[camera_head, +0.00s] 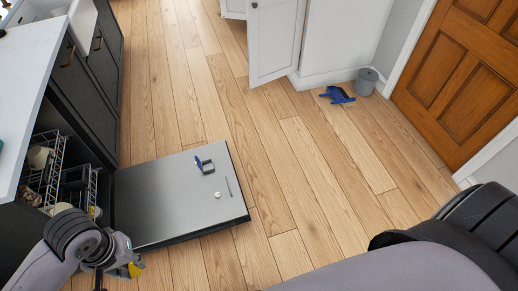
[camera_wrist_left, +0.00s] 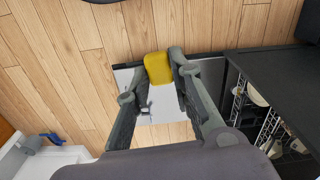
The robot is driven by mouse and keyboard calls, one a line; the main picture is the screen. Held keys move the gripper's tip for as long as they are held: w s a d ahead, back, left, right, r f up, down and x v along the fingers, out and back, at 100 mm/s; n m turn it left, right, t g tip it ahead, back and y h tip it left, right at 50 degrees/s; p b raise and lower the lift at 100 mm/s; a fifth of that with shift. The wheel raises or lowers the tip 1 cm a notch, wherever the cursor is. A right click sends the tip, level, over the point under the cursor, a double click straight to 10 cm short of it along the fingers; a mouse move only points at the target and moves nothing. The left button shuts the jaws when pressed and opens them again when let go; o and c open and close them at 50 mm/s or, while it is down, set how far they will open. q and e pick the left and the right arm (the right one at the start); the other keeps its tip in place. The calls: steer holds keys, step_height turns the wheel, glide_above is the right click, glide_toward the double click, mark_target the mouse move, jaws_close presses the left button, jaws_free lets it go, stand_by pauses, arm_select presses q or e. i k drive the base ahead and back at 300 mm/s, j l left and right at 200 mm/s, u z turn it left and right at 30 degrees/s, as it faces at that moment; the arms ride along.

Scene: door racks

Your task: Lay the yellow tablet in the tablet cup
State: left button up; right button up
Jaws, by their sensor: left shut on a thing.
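The yellow tablet (camera_wrist_left: 158,68) sits between the fingertips of my left gripper (camera_head: 120,270), which is shut on it. In the head view a bit of yellow, the tablet (camera_head: 135,269), shows at the gripper near the bottom left. The tablet cup (camera_head: 207,169) is a small fitting with a raised blue lid on the inner face of the lowered dishwasher door (camera_head: 165,205). The gripper is apart from the cup, nearer the front left of the picture. The inside of the cup is too small to make out. My right gripper is out of view.
Dishwasher racks (camera_head: 45,170) with dishes stand at the left, under the counter (camera_head: 20,75). A blue dustpan (camera_head: 337,95) and a grey bin (camera_head: 366,81) are by the far wall. A white cabinet door (camera_head: 272,40) stands open. The wooden floor between is clear.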

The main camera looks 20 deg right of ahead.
mark_target(208, 167)
steer(key=i+l+z, duration=0.1)
steer(key=l+z, duration=0.15)
steer(key=z, duration=0.2)
steer(key=i+l+z, duration=0.1)
steer(key=l+z, duration=0.15)
steer(key=z, duration=0.25)
steer(key=i+l+z, duration=0.15)
steer(key=z, duration=0.3)
steer(key=i+l+z, duration=0.15)
steer(key=z, duration=0.3)
steer(key=i+l+z, duration=0.15)
steer(key=i, duration=0.2)
steer(key=i+l+z, duration=0.15)
steer(key=i, duration=0.2)
steer(key=i+j+u, duration=0.1)
steer(key=i+u, duration=0.5)
steer(key=u, duration=0.2)
steer(key=i+l+u, duration=0.1)
steer(key=i+u, duration=0.3)
steer(key=i+j+u, duration=0.15)
steer(key=u, duration=0.35)
steer(key=i+j+u, duration=0.1)
steer(key=u, duration=0.35)
steer(key=i+u, duration=0.3)
steer(key=u, duration=0.2)
steer(key=i+u, duration=0.2)
steer(key=u, duration=0.25)
steer(key=i+j+u, duration=0.1)
steer(key=i+u, duration=0.25)
steer(key=i, duration=0.15)
